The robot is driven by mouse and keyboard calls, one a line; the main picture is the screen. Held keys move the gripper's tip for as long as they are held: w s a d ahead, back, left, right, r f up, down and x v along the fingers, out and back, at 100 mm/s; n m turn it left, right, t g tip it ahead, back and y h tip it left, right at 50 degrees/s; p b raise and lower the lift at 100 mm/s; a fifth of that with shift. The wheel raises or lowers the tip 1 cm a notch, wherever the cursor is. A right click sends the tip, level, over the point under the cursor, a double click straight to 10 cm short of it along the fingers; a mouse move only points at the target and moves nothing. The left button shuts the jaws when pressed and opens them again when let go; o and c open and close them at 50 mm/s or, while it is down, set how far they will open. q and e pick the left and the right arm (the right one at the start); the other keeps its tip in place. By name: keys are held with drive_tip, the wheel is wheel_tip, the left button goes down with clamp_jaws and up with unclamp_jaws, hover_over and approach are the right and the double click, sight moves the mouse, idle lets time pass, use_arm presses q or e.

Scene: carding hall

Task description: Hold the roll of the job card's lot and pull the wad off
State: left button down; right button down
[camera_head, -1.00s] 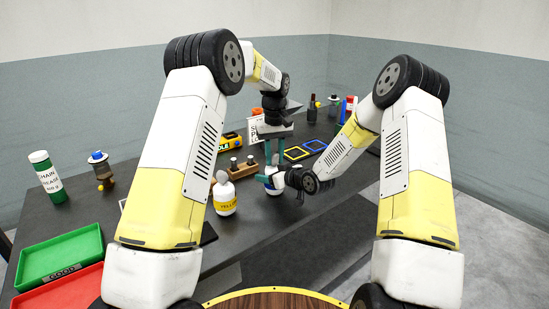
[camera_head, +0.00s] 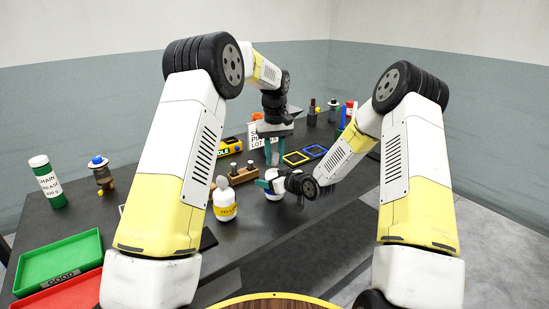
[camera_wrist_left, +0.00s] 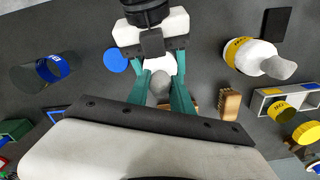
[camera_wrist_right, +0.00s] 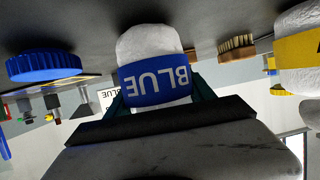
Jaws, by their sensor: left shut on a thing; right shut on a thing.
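The job card (camera_head: 262,136) stands behind the work area; in the right wrist view a card (camera_wrist_right: 108,98) reads BLUE. My right gripper (camera_head: 272,183) is shut on the white roll with the blue BLUE band (camera_wrist_right: 155,75), which is upright at the table's right front. My left gripper (camera_head: 273,158) is above the roll, shut on a grey wad (camera_wrist_left: 158,84). The white roll top (camera_wrist_left: 162,64) shows just beyond the wad. I cannot tell whether wad and roll still touch. The yellow-banded roll (camera_head: 225,210) stands to the left, with its own grey wad on top.
A brush (camera_wrist_left: 230,105) lies beside the rolls. Green (camera_head: 60,262) and red (camera_head: 68,296) trays are at the left front, by a green bottle (camera_head: 48,184).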

sight(275, 153)
use_arm(q)
drive_tip(key=shift+r, duration=2.05)
use_arm(e)
drive_tip(key=shift+c, duration=1.4)
unclamp_jaws()
